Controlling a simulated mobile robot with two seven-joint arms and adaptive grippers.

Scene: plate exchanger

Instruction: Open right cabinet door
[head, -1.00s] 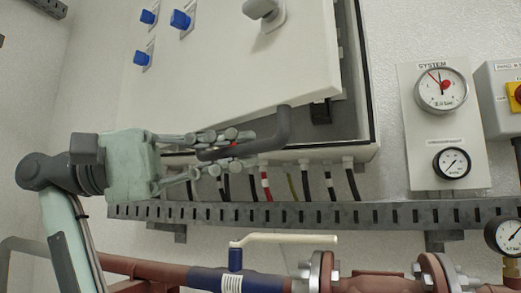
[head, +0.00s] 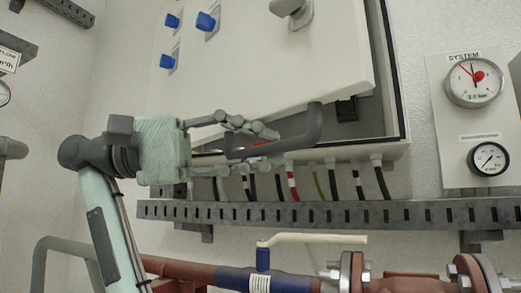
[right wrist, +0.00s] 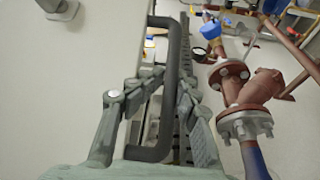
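The cabinet's white door (head: 270,70) stands ajar, with a dark gap and the grey interior showing along its right and lower edges. A dark grey bar handle (head: 312,125) is on its lower edge. My right gripper (head: 262,150) is at the handle from the left, one finger above and one below it. In the right wrist view the handle (right wrist: 172,60) runs between the two spread fingers (right wrist: 172,85). The fingers look open around it; whether one touches it is unclear. My left gripper is not in view.
A slotted cable tray (head: 330,213) runs below the cabinet, with several cables between. Red pipework with flanges (head: 357,272) and a white-handled valve (head: 310,239) lie lower. A gauge panel (head: 468,130) is at the right.

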